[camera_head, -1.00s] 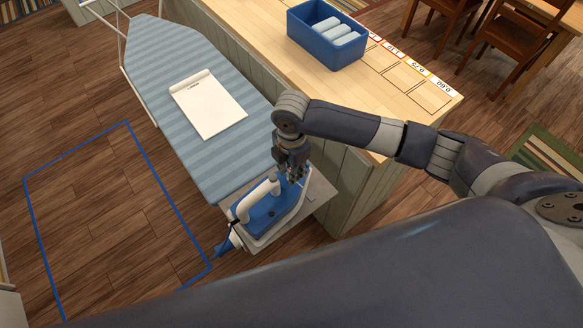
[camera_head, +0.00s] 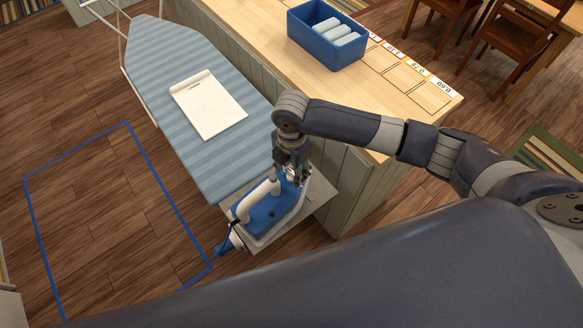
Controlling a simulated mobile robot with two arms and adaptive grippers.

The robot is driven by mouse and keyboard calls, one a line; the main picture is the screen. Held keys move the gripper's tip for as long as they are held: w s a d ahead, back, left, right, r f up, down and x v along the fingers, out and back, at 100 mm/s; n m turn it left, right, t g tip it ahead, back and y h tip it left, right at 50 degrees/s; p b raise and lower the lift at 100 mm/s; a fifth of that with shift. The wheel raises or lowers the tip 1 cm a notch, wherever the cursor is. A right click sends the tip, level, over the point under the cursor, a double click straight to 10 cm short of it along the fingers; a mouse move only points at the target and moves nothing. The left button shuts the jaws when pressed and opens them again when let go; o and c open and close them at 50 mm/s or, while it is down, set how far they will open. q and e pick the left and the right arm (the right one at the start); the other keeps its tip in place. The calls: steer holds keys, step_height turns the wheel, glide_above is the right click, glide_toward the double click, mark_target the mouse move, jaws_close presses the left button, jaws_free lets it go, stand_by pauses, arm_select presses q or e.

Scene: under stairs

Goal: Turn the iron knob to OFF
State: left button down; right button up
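The blue and white iron (camera_head: 266,214) rests on the grey plate (camera_head: 318,197) at the near end of the blue striped ironing board (camera_head: 195,100). Its white handle (camera_head: 252,198) and its cord end face the lower left. My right gripper (camera_head: 291,176) points down at the front part of the iron, close to or touching it. Its fingers are small and partly hidden, so I cannot tell whether they are open or shut. The knob is not distinguishable; the gripper covers that area. My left gripper is not in view.
A white notepad (camera_head: 208,104) lies on the board. A wooden counter (camera_head: 270,40) runs alongside, with a blue bin (camera_head: 327,35) of rolled cloths and price labels. A blue outline (camera_head: 153,164) marks clear floor at left. Chairs (camera_head: 520,40) stand at upper right.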

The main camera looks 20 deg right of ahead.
mark_target(292, 172)
steer(key=shift+r, duration=0.1)
step_height(292, 172, up, 12)
stand_by(0.5)
stand_by(0.5)
